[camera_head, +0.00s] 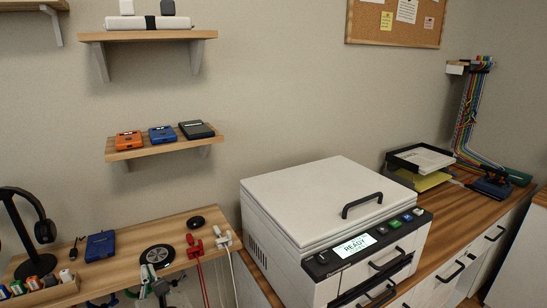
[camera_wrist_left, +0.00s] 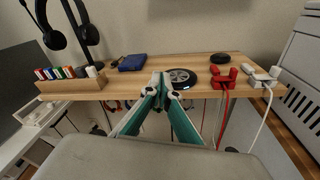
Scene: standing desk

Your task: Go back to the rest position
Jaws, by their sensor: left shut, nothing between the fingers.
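My left gripper (camera_head: 152,276) shows at the bottom of the head view, in front of the wooden desk's (camera_head: 215,236) front edge. In the left wrist view its green and white fingers (camera_wrist_left: 160,80) meet at the tips. It is shut with nothing between the fingers. It points toward the desk edge, and the black round pad (camera_wrist_left: 181,77) lies just beyond the tips. My right gripper is not in view.
A large white printer (camera_head: 310,200) stands right of the desk. A headphone stand (camera_head: 28,240), blue box (camera_head: 100,246), red clamp (camera_head: 194,246) and white clamp (camera_head: 223,238) are on the desk. Cables hang from its front. A shelf (camera_head: 165,147) with small boxes is above.

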